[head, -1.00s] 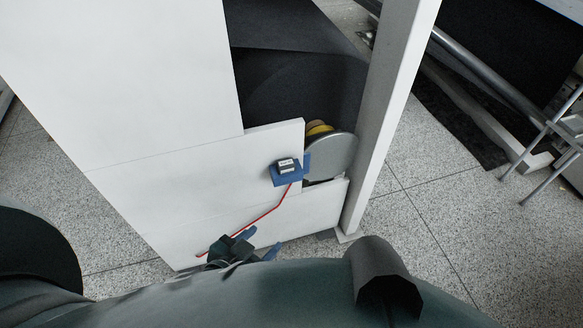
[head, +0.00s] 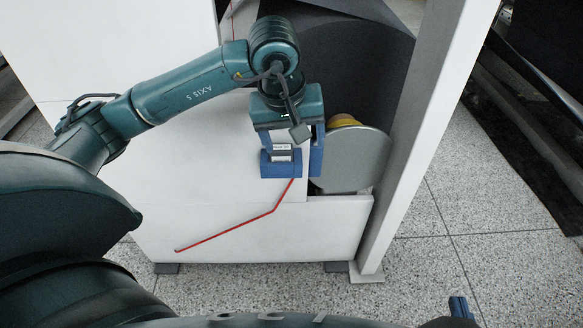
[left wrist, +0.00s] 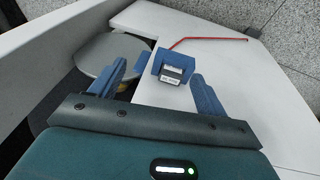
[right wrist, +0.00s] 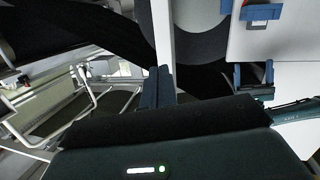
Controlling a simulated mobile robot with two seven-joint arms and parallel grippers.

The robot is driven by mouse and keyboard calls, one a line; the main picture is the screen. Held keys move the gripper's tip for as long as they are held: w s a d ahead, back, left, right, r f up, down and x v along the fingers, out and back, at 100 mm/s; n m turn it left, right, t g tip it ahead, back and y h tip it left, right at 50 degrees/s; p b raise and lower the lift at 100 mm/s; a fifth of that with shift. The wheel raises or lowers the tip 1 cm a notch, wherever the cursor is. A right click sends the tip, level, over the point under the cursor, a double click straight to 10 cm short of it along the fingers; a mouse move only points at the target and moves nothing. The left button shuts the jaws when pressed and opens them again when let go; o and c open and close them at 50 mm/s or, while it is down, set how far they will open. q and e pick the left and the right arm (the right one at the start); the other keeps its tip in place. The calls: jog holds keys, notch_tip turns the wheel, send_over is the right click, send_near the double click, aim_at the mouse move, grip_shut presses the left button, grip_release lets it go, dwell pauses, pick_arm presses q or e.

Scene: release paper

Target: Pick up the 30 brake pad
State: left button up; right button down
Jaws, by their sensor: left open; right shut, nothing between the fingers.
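A small dark block with white labels, apparently the brake pad (head: 283,151), sits at a blue holder (head: 281,170) on the white panel. The label is too small to read. Both the pad (left wrist: 171,76) and the holder (left wrist: 166,60) show in the left wrist view. My left gripper (left wrist: 161,72) is open, with its blue fingers pointing toward the pad, one on either side in the picture. I cannot tell whether they touch it. My right gripper (right wrist: 159,86) is shut and empty, away from the panel; its tips (head: 460,307) show at the head view's bottom right.
A grey disc (head: 352,162) with a yellow core (head: 343,120) stands right of the holder, before a dark roll (head: 340,60). A white post (head: 414,150) rises to the right. A red line (head: 225,234) runs down the panel. Speckled floor (head: 490,260) is open at right.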

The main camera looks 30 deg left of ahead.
pick_arm(q)
jog(key=y, duration=0.2)
send_near(281, 148)
jog(key=shift+t, duration=0.4)
jog(key=b+x, duration=0.1)
jog(key=x, duration=0.1)
jog(key=b+x, duration=0.2)
jog(key=x, duration=0.1)
jog(key=b+x, duration=0.1)
jog(key=x, duration=0.2)
jog(key=shift+s+f, duration=0.2)
jog(key=shift+s, duration=0.2)
jog(key=shift+w+a+f, duration=0.1)
jog(key=shift+w+f, duration=0.15)
jog(key=shift+f, duration=0.25)
pick_arm(e)
jog(key=a+n+t+y, duration=0.1)
jog(key=n+t+y, duration=0.1)
jog(key=shift+w+a+f+y, duration=0.2)
jog(key=shift+a+y, duration=0.2)
pick_arm(q)
jog(key=c, duration=1.1)
jog(key=shift+r, duration=0.15)
jog(key=shift+c, duration=0.2)
